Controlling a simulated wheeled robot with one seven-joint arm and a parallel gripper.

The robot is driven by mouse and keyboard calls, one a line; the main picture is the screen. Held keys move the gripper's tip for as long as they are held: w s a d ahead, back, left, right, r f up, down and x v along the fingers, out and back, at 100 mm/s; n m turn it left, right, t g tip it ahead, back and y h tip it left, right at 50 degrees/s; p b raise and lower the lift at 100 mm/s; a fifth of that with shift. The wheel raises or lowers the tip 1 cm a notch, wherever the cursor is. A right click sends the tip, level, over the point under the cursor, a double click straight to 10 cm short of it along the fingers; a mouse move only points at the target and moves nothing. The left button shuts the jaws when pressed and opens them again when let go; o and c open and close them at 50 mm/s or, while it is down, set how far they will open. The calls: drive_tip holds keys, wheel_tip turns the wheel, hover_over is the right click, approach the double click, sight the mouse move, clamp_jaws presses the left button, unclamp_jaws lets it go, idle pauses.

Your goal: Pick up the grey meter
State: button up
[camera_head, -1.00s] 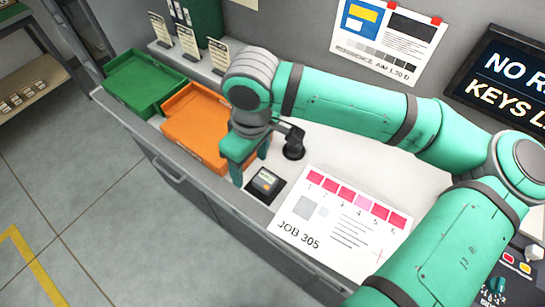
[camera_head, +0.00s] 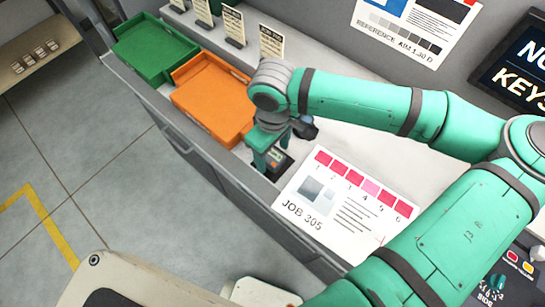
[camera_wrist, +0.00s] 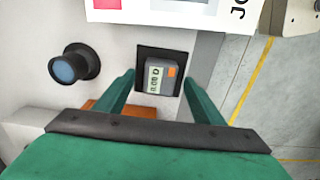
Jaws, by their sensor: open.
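The grey meter (camera_wrist: 160,79) sits upright on a black square pad (camera_wrist: 180,55) on the bench, with a small display and an orange button facing up. In the head view the meter (camera_head: 275,156) is partly hidden by my gripper (camera_head: 267,165). In the wrist view my gripper (camera_wrist: 158,88) is open, with one green finger on each side of the meter and visible room between each finger and the meter. The fingers look close to the meter's level; I cannot tell how far down they reach.
An orange tray (camera_head: 212,100) and a green tray (camera_head: 155,50) stand to the left. The bench's front edge is close to the pad.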

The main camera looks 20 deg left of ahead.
drive_tip(key=shift+f, duration=0.85)
drive_tip(key=c, duration=1.2)
drive_tip(key=shift+w, duration=0.1)
